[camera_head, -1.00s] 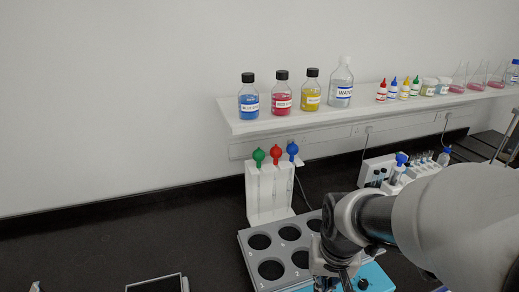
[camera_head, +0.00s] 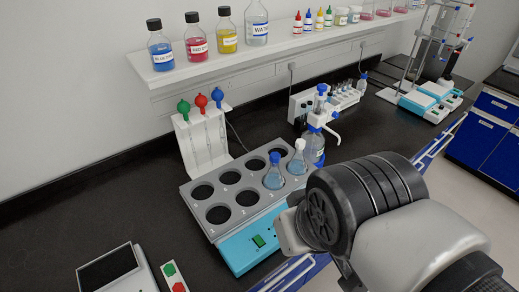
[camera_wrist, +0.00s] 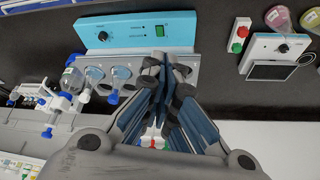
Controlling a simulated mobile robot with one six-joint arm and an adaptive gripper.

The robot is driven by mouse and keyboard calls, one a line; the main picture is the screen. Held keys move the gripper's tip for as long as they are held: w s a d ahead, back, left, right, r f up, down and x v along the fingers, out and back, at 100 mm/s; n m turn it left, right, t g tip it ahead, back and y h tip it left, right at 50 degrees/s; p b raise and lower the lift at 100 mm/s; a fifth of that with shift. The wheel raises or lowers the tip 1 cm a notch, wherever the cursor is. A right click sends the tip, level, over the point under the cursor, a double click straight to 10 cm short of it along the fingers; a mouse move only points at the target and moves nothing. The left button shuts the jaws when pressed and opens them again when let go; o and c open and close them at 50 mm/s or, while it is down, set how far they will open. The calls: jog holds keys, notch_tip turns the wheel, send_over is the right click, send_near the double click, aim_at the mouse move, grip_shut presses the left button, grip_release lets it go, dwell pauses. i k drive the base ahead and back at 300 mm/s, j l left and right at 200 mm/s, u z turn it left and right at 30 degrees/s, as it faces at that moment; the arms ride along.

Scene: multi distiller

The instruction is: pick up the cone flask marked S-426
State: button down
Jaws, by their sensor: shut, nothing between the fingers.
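My gripper (camera_wrist: 164,76) shows in the wrist view with its fingers shut and nothing between them; it is over the grey block. No label reading S-426 is legible. A pink cone flask (camera_wrist: 279,18) and an olive cone flask (camera_wrist: 311,19) stand at the top right of the wrist view, away from the gripper. Pink flasks (camera_head: 367,11) also stand on the shelf in the head view. A blue-capped flask (camera_head: 273,174) and a white-capped flask (camera_head: 297,161) sit in the grey block (camera_head: 190,212).
A turquoise control panel (camera_head: 243,250) fronts the block. A pipette stand (camera_head: 203,142) is behind it. The white shelf (camera_head: 220,68) carries several bottles. A dispenser bottle (camera_head: 315,145) stands right of the block. Bare black bench lies left.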

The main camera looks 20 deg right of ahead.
aim_at(274, 180)
jog(key=i+l, duration=0.2)
jog(key=l, duration=0.15)
jog(key=i+l, duration=0.2)
jog(key=l, duration=0.2)
jog(key=i+l, duration=0.2)
jog(key=l, duration=0.15)
jog(key=u, duration=0.05)
